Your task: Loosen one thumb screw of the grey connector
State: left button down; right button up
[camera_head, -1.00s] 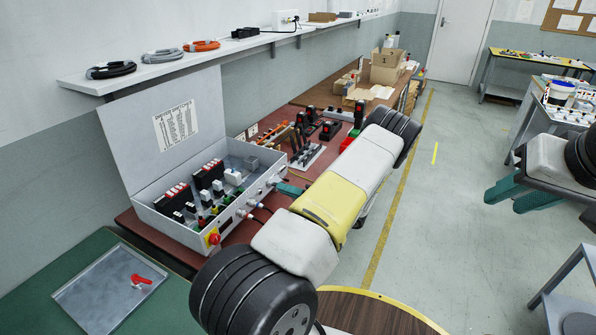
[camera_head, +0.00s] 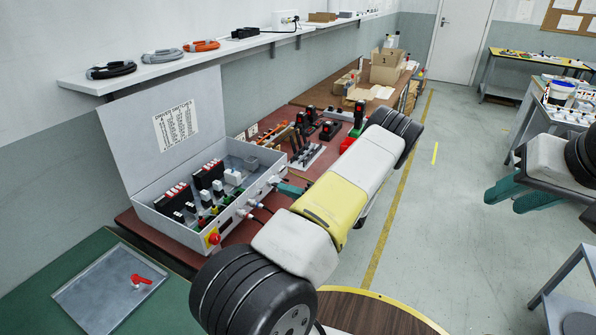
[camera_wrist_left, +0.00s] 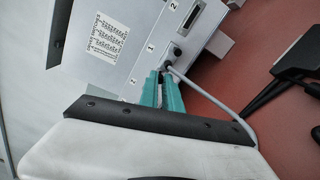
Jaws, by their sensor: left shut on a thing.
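The grey connector (camera_wrist_left: 173,58) sits at the port marked 1 on the grey box, with its grey cable curving away to the right. It has two dark thumb screws. The far thumb screw (camera_wrist_left: 178,49) is free. The near thumb screw is largely hidden between the teal fingertips of my left gripper (camera_wrist_left: 166,74), which is shut on it. In the head view, my left gripper (camera_head: 290,189) reaches the front side of the open metal box (camera_head: 172,232); the connector is too small to tell there. My right gripper (camera_head: 518,194) is open and empty at the right, away from the bench.
A second port (camera_wrist_left: 182,17), marked 2, is bare beside the connector. A black object (camera_wrist_left: 295,68) lies on the red surface. A metal tray (camera_head: 85,293) with a red-handled part is at lower left. A shelf (camera_head: 240,50) with cable coils runs above.

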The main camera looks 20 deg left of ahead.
pick_arm(q)
jog(key=n, duration=1.4)
jog(key=shift+n, duration=0.3)
jog(key=n, duration=0.4)
jog(key=shift+n, duration=0.4)
jog(key=n, duration=1)
jog(key=c, duration=1.8)
grip_release()
jog(key=shift+o, duration=0.2)
